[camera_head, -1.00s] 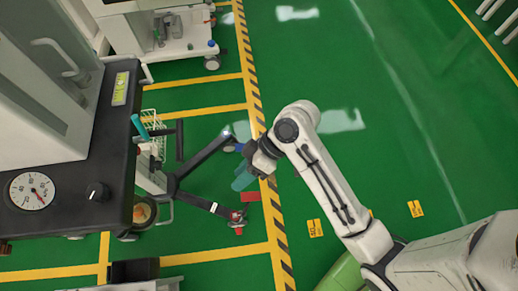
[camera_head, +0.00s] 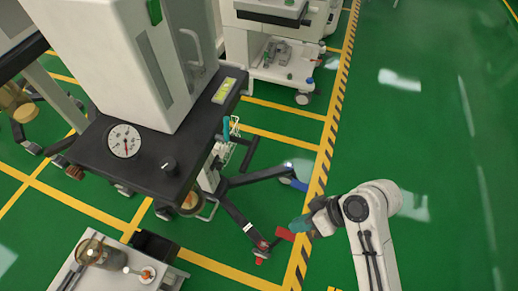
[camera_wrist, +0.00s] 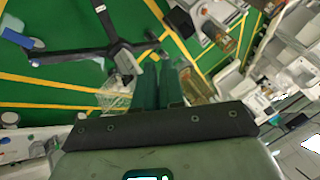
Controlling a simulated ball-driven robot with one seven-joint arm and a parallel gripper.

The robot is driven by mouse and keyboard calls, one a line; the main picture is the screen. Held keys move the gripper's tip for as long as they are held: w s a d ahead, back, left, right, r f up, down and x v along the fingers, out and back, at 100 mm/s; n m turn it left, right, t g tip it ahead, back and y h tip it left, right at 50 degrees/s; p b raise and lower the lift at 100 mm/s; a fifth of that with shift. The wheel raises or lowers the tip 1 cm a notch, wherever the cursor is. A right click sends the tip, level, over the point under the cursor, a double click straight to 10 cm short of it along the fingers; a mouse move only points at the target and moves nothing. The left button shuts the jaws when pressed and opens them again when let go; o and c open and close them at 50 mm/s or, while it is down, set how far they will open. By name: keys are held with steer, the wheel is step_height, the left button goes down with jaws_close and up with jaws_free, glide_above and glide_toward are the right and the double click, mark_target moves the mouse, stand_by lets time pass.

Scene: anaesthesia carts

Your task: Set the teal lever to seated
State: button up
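The teal lever (camera_head: 226,128) is at the right side of the black-topped cart (camera_head: 150,150), beside a white wire basket, in the head view. It looks roughly upright; I cannot read a seated mark on it. My gripper (camera_head: 300,224) has teal fingers and is over the floor, to the right of and nearer than the lever, well apart from it. In the wrist view its dark green fingers (camera_wrist: 158,85) lie close side by side with nothing seen between them. I cannot make out the lever in the wrist view.
The cart carries a dial gauge (camera_head: 124,141), a black knob (camera_head: 170,165) and a tall white cabinet (camera_head: 120,60). Its black legs (camera_head: 240,215) spread low, with red and blue parts at their ends. A white tray cart (camera_head: 120,268) stands front left. Green floor is open at right.

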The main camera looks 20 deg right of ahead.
steer(key=shift+w+f, duration=0.2)
steer(key=shift+f, duration=0.05)
jaws_close()
steer(key=n+t+h, duration=0.8)
steer(key=n+t, duration=0.3)
steer(key=t, duration=0.2)
glide_toward(227, 127)
steer(key=x, duration=0.7)
steer(key=shift+s+f+p, duration=0.1)
steer(key=shift+p, duration=0.3)
